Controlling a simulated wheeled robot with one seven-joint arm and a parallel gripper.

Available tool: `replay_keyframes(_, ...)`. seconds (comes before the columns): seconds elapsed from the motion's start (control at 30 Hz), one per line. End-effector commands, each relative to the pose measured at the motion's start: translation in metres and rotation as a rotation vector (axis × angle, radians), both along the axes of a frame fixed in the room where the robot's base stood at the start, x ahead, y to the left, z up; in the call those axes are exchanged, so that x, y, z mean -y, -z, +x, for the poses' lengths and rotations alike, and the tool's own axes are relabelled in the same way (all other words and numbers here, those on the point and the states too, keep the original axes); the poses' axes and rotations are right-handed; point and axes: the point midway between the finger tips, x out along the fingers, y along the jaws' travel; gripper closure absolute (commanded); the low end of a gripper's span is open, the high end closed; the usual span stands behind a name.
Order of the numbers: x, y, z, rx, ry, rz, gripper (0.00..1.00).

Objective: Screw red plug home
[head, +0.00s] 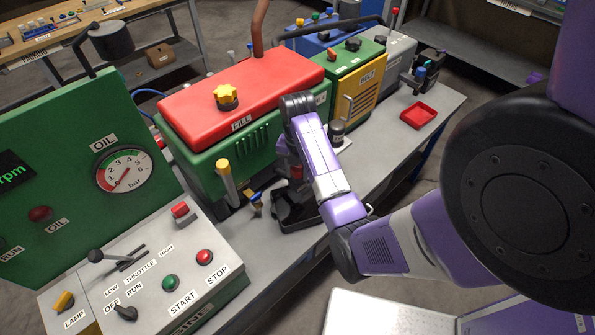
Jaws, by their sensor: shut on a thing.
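My purple arm reaches across the bench to the front side of the green engine housing (210,165). My gripper (285,178) is partly hidden behind my own forearm, low against the housing's right end and above a black tray (318,219). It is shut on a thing. A small red patch (296,171) shows beside the dark wrist and appears to be the red plug. It is too small and covered to tell how it sits in its hole or whether it is tilted.
A yellow-handled piece (228,180) stands left of the gripper. A red lid with a yellow knob (227,96) tops the housing. A control box (160,265) stands in front left.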

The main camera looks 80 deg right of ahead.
Motion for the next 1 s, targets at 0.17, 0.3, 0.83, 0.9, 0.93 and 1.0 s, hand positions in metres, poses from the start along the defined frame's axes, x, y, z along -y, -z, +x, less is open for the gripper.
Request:
replay_keyframes(0.17,-0.0002,-0.0003,0.0013,0.002,0.040,-0.001,1.00)
replay_keyframes(0.3,-0.0005,-0.0002,0.0019,0.002,0.203,0.000,1.00)
replay_keyframes(0.83,-0.0005,0.0000,0.0021,0.004,0.602,0.000,1.00)
replay_keyframes(0.9,-0.0003,-0.0001,0.0020,0.004,0.611,0.000,1.00)
replay_keyframes(0.93,-0.0003,-0.0001,0.0020,0.004,0.611,0.000,1.00)
replay_keyframes(1.0,-0.0001,-0.0001,0.0019,0.003,0.611,-0.001,1.00)
